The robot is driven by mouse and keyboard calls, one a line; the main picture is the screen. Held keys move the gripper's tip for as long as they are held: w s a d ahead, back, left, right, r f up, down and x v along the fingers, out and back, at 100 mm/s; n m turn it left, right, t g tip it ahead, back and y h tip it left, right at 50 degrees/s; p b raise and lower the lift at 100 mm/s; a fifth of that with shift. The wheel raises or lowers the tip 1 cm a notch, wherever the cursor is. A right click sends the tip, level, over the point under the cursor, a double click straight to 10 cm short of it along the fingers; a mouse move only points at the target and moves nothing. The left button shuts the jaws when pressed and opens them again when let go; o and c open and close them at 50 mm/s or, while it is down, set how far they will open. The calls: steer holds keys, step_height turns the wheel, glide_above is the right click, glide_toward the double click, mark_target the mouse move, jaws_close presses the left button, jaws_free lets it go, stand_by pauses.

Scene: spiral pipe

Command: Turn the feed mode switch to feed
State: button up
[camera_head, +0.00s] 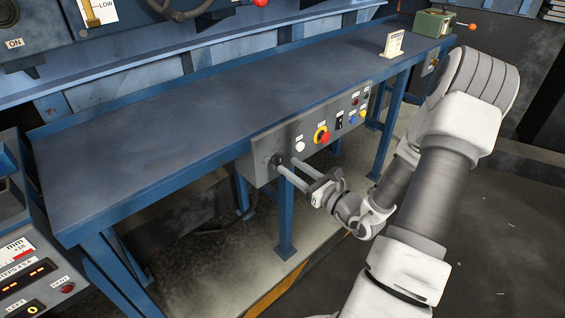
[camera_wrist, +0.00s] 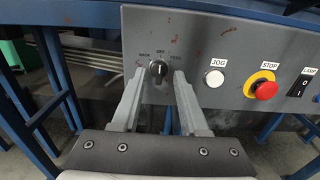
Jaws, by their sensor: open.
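The feed mode switch (camera_wrist: 158,69) is a round dark knob on the grey control panel (camera_wrist: 219,38), with BACK, OFF and FEED labels above it. The knob looks roughly upright toward OFF, but its small mark is hard to read. My gripper (camera_wrist: 159,76) is open, with one finger on each side of the knob; I cannot tell whether either touches it. In the head view, my gripper (camera_head: 289,168) reaches the panel's left end at the switch (camera_head: 275,160), which the fingers partly cover.
Right of the switch are a white JOG button (camera_wrist: 214,78), a red STOP button (camera_wrist: 263,89) on yellow and a black rocker switch (camera_wrist: 298,87). The panel hangs on the front of a blue bench (camera_head: 190,105). Blue legs stand below it.

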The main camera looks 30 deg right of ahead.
mark_target(280, 159)
steer(key=shift+x, duration=2.05)
jaws_close()
